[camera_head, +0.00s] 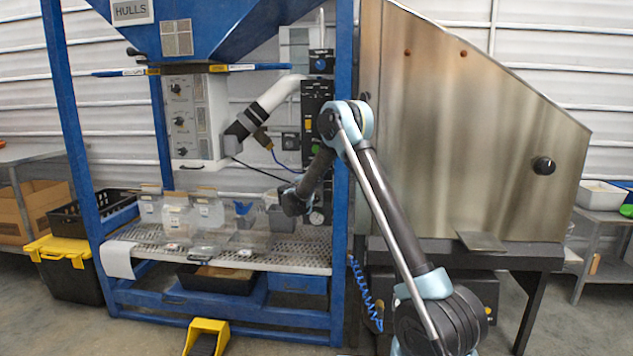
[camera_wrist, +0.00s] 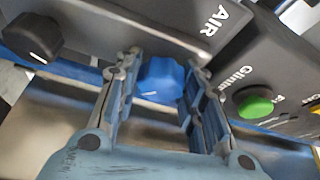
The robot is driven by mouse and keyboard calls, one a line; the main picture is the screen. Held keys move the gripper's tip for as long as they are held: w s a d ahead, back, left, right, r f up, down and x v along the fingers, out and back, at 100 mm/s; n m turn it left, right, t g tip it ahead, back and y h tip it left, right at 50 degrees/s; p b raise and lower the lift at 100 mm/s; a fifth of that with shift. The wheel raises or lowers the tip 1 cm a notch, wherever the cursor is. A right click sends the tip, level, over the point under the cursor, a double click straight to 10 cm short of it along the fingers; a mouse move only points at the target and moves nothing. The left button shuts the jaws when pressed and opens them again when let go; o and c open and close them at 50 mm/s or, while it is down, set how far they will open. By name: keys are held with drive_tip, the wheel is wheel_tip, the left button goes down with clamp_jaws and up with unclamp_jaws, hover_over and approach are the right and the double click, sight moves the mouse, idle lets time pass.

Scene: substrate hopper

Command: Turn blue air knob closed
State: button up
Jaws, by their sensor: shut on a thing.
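The blue air knob (camera_wrist: 160,80) is in the middle of the wrist view, on a grey panel (camera_wrist: 140,22) marked "AIR". My gripper (camera_wrist: 160,68) has one finger on each side of it and is shut on it. A small pale mark shows at the knob's lower edge. In the head view my wrist hangs in front of the hopper's right post area, and the knob and my fingertips cannot be made out there.
A black knob (camera_wrist: 33,38) is left of my fingers, and a green button (camera_wrist: 255,103) is to their right. Clear bags (camera_head: 178,216) stand on the perforated shelf (camera_head: 290,256). A blue frame post (camera_head: 341,230) and a steel cabinet (camera_head: 450,140) stand close to my arm.

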drive_tip(key=shift+d+f, duration=0.1)
drive_tip(key=shift+d, duration=0.1)
drive_tip(key=o, duration=1.1)
drive_tip(key=shift+a, duration=0.1)
drive_tip(key=shift+s+a, duration=0.2)
drive_tip(key=shift+s, duration=0.1)
drive_tip(key=v, duration=1.1)
drive_tip(key=shift+s, duration=0.1)
